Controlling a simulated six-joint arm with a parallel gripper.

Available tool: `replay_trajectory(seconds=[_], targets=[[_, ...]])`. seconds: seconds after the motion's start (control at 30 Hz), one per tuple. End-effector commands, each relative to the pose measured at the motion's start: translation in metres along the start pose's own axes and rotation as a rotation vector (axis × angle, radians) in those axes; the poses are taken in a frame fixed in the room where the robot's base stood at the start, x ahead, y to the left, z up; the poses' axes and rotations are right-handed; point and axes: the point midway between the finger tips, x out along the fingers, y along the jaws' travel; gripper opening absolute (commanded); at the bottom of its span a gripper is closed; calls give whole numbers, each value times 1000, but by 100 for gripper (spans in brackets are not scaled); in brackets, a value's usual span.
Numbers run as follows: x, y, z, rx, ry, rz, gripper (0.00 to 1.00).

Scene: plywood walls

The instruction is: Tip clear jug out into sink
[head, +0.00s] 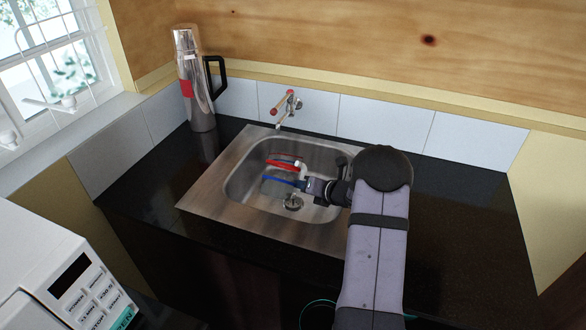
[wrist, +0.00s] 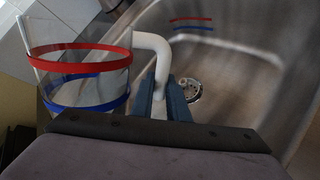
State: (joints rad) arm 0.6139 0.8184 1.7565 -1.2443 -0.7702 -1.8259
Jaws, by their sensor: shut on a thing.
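The clear jug (head: 277,184) has a red band, a blue band and a white handle. In the head view it is over the sink basin, and it looks tilted over. In the wrist view the jug (wrist: 85,78) is at the left, with its white handle (wrist: 158,50) running down between my fingers. My gripper (head: 309,186) is shut on the handle; its blue fingers show in the wrist view (wrist: 163,100). The steel sink (head: 240,172) lies below, with its drain (head: 292,202) near the jug. I cannot tell whether the jug holds anything.
A wall tap (head: 287,105) is behind the sink. A tall steel flask (head: 195,85) with a black handle stands at the back left. A white microwave (head: 55,270) is at the front left. The black counter (head: 460,215) is clear at the right.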

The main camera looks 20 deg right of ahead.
Motion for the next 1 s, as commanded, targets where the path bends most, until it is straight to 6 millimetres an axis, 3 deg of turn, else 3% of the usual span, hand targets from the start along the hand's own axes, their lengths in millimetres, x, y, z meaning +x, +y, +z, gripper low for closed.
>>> replay_trajectory(seconds=[1.0], targets=[[-7,8,-2,103,89,5,0]])
